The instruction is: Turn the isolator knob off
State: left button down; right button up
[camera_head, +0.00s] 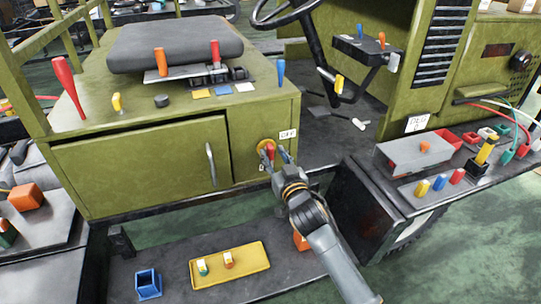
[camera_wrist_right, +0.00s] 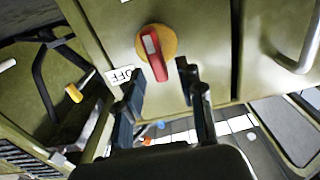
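The isolator knob (camera_head: 270,150) is a red handle on a round yellow plate, on the olive cabinet's front face right of the door. In the right wrist view the knob (camera_wrist_right: 155,55) lies tilted across its yellow plate, just beyond the fingertips. A white OFF label (camera_head: 288,133) sits beside it, and this label (camera_wrist_right: 119,76) also shows in the wrist view. My right gripper (camera_head: 275,160) is in front of the knob. Its two fingers (camera_wrist_right: 161,75) are apart with the knob's lower end near the gap; contact cannot be told. My left gripper is not in view.
A door handle (camera_head: 211,163) stands out left of the knob. A step with a yellow tray (camera_head: 230,267) and a blue bin (camera_head: 148,284) lies below. A side shelf with a grey box (camera_head: 414,153) is right of my arm. A steering wheel (camera_head: 285,12) is above.

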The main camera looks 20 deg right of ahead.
aim_at(272, 153)
jog(key=shift+w+b, duration=0.45)
jog(key=shift+w, duration=1.05)
grip_shut()
